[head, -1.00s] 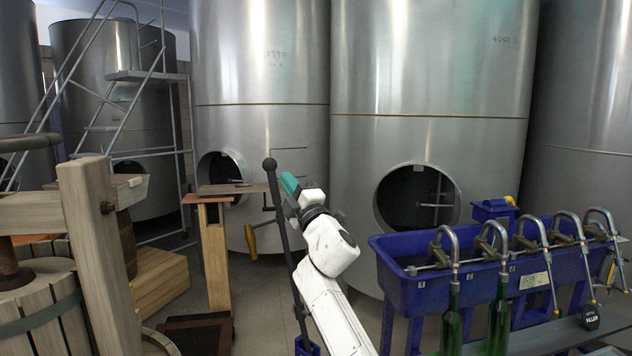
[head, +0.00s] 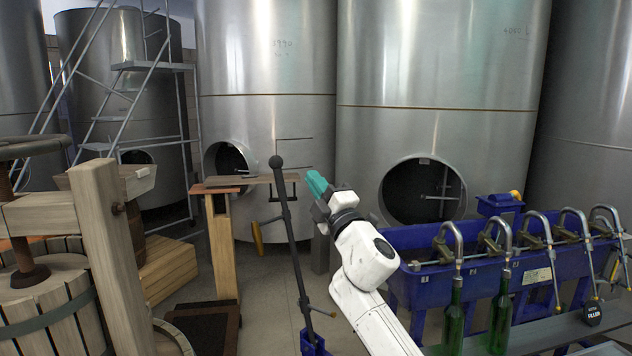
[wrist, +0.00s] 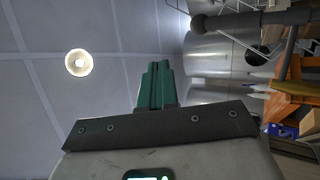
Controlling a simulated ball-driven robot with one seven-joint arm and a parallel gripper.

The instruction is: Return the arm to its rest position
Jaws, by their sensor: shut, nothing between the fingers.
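My gripper (head: 317,184) is at the end of my raised white arm, in the middle of the head view. Its teal fingers point up and to the left, and they are shut with nothing between them. In the wrist view my gripper (wrist: 155,68) shows its green fingers together against the ceiling. A dark pole with a round knob (head: 284,215) stands just left of my gripper in the head view. Whether the fingers touch anything is not seen; they look free.
A blue bottle filler (head: 400,285) with curved spouts stands at the right, with green bottles (head: 453,318) under it. A wooden press (head: 98,250) stands at the left. Steel tanks (head: 440,60) fill the back. A wooden stand (head: 222,250) is left of the pole.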

